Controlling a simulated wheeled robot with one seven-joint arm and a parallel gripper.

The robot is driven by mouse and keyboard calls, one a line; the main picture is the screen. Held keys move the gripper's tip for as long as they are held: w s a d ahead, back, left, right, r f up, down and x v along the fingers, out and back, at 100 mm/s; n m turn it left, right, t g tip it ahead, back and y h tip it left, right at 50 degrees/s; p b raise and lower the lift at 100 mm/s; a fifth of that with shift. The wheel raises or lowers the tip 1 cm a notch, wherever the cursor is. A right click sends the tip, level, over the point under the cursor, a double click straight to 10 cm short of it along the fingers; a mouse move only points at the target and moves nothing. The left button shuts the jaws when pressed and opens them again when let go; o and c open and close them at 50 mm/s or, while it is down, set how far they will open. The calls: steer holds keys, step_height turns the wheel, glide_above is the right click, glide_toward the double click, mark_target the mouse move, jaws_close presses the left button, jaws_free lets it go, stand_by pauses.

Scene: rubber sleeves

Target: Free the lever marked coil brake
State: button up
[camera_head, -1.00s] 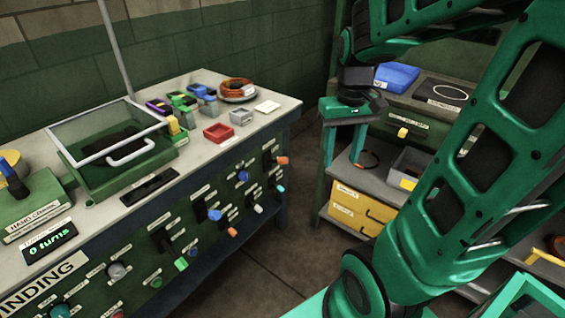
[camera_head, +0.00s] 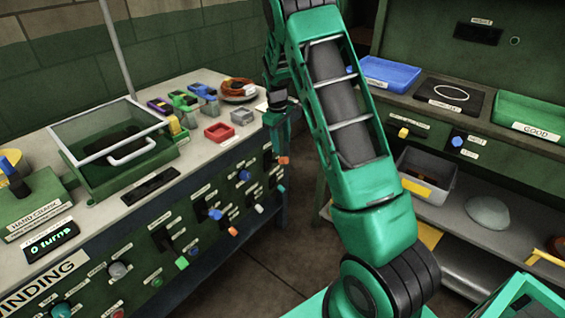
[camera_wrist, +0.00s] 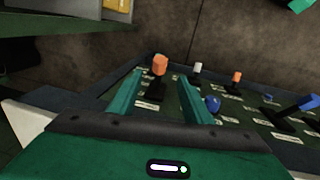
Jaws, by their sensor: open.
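The front panel of the left bench (camera_head: 205,235) carries several levers with small labels. I cannot read which one says coil brake. An orange-tipped lever (camera_head: 283,160) is at the panel's far right end, just below my gripper (camera_head: 277,118). In the wrist view my gripper (camera_wrist: 158,90) is open and empty. An orange-tipped lever (camera_wrist: 160,65) shows between and just beyond its fingertips, and I see no contact. A blue knob (camera_wrist: 212,103) lies close to the right finger. A white-tipped lever (camera_wrist: 198,67) and another orange one (camera_wrist: 236,76) stand farther right.
A blue-tipped lever (camera_wrist: 310,101) is at the wrist view's right edge. On the bench top are a lidded green box (camera_head: 120,150), a red tray (camera_head: 219,132) and a wire coil (camera_head: 238,90). Shelving with a blue tray (camera_head: 390,73) stands right. Floor (camera_head: 262,275) lies between.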

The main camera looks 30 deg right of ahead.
mark_target(282, 161)
steer(key=shift+w+f, duration=0.35)
steer(key=shift+f, duration=0.4)
steer(key=f, duration=0.3)
steer(key=d+f, duration=0.1)
steer(key=f, duration=0.6)
steer(key=shift+w+d, duration=0.2)
steer(key=shift+w, duration=0.1)
steer(key=shift+c, duration=0.3)
